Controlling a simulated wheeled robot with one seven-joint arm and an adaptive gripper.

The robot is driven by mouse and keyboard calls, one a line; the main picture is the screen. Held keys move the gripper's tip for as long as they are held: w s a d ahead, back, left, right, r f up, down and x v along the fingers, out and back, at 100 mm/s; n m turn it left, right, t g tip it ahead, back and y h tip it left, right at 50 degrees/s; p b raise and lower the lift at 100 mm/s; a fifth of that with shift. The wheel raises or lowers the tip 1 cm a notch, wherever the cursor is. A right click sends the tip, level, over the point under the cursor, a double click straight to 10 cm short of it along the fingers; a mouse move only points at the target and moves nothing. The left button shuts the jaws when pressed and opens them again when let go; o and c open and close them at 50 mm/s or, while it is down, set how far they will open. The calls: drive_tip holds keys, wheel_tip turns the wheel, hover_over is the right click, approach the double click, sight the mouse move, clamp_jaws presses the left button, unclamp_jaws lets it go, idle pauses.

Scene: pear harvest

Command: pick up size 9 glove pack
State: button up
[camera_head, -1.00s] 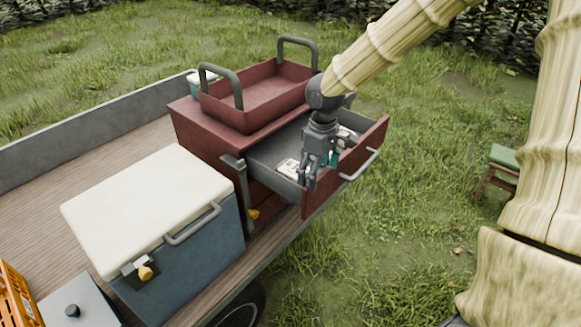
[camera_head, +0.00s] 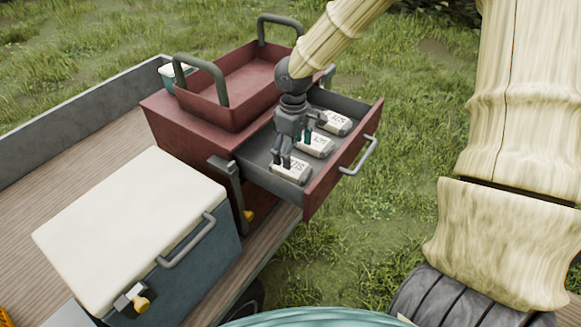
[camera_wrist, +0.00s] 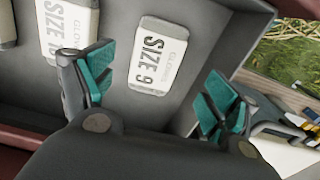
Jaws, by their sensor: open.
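The size 9 glove pack (camera_wrist: 157,58), a white pack labelled "GLOVES SIZE 9", lies flat in the open drawer (camera_head: 345,168). It appears to be the nearest pack in the head view (camera_head: 291,171), though its print is too small to read there. My gripper (camera_wrist: 160,92) is open and empty, its teal-padded fingers spread to either side of the pack's near end in the wrist view. In the head view my gripper (camera_head: 281,160) points down into the drawer beside the nearest pack. I cannot tell its exact height above the pack.
A second pack (camera_wrist: 66,28), its size partly hidden by a finger, lies left of size 9, and a third (camera_wrist: 6,24) lies beyond. The drawer belongs to a red chest (camera_head: 185,135) with an open tray (camera_head: 235,90) on top. A white-lidded cooler (camera_head: 130,225) stands nearby.

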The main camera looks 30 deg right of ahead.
drive_tip(key=shift+w+f, duration=0.3)
drive_tip(key=shift+f, duration=0.25)
drive_tip(key=shift+w+f, duration=0.3)
drive_tip(key=shift+f, duration=0.25)
drive_tip(key=shift+s+f, duration=0.1)
drive_tip(key=shift+s, duration=0.3)
drive_tip(key=shift+w+f+p, duration=0.2)
drive_tip(key=shift+f+p, duration=0.2)
drive_tip(key=shift+f, duration=0.15)
drive_tip(key=shift+w+f+p, duration=0.2)
drive_tip(key=shift+f+p, duration=0.15)
drive_tip(key=shift+f, duration=0.15)
drive_tip(key=shift+s+f+p, duration=0.1)
drive_tip(key=shift+f+p, duration=0.2)
drive_tip(key=shift+f, duration=1.2)
drive_tip(key=c, duration=1.1)
